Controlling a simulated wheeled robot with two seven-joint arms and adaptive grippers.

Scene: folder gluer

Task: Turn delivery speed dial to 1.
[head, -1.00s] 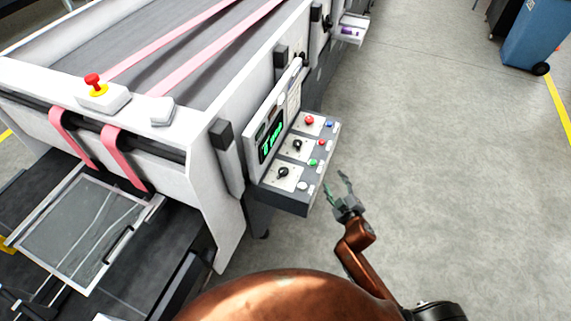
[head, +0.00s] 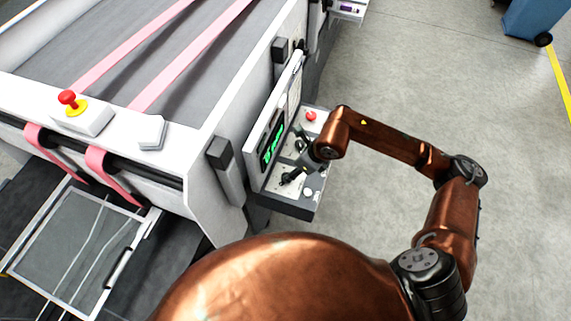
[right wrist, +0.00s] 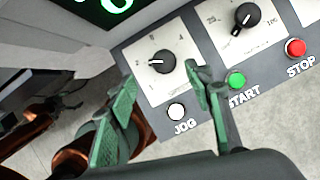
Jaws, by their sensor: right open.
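In the right wrist view a black dial (right wrist: 162,62) with a numbered scale sits on a white plate. Its pointer mark seems to face left, near the 2; the 1 is lower left. A second black dial (right wrist: 246,17) with a larger-number scale is to its right. The plate captions are too small to read, so I cannot tell which is delivery speed. My right gripper (right wrist: 160,105) is open and empty, its fingertips spread just below the first dial. In the head view the right gripper (head: 298,158) is over the control panel (head: 285,203) and partly hides its dials.
Below the dials are a white JOG button (right wrist: 176,112), a green START button (right wrist: 236,80) and a red STOP button (right wrist: 296,47). A green display (head: 272,145) is beside the panel. A red emergency button (head: 68,98) is on the machine. Open floor lies right.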

